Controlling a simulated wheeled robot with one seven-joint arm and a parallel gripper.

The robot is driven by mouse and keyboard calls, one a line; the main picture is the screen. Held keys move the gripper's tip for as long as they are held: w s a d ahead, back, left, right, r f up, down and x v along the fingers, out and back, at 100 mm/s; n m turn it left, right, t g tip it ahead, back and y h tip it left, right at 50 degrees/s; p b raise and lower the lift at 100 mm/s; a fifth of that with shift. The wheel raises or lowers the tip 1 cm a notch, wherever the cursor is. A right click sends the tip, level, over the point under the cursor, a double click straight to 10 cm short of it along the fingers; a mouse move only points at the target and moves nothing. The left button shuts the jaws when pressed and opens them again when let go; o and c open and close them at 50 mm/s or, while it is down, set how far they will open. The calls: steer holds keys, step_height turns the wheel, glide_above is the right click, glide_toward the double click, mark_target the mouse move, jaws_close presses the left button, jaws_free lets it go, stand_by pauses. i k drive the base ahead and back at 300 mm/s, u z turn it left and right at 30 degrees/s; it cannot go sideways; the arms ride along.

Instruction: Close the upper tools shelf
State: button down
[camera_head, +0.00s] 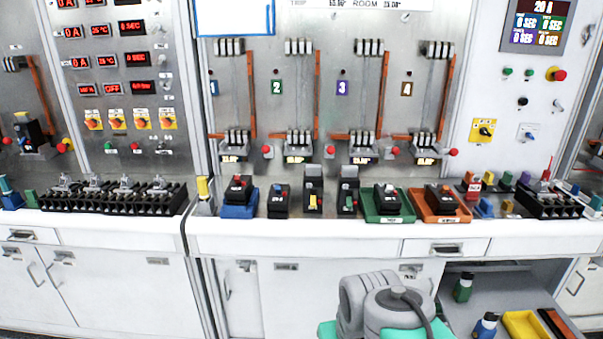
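A grey tools shelf (482,294) shows at the lower right, below the white counter, where the cabinet front is open. It appears to be pulled out toward me. On it stand a dark green bottle (463,288) and a blue bottle with a white cap (486,325). A yellow tray (524,325) and a dark orange-edged tray (556,324) lie to their right. The shelf's front edge is cut off by the frame. My grey and teal arm shows at the bottom centre, left of the shelf. My gripper is not in view.
A closed drawer (446,248) sits above the opening. White cabinet doors (240,300) are shut to the left. The counter carries breakers, a green tray (391,217), an orange tray (441,216) and terminal blocks (550,203). The panel wall rises behind.

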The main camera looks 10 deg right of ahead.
mark_target(500, 289)
steer(key=z, duration=1.6)
steer(key=k, duration=1.1)
steer(key=z, duration=0.6)
steer(key=i, duration=1.6)
steer(key=u, duration=0.95)
steer(key=i, duration=0.7)
steer(key=u, duration=0.75)
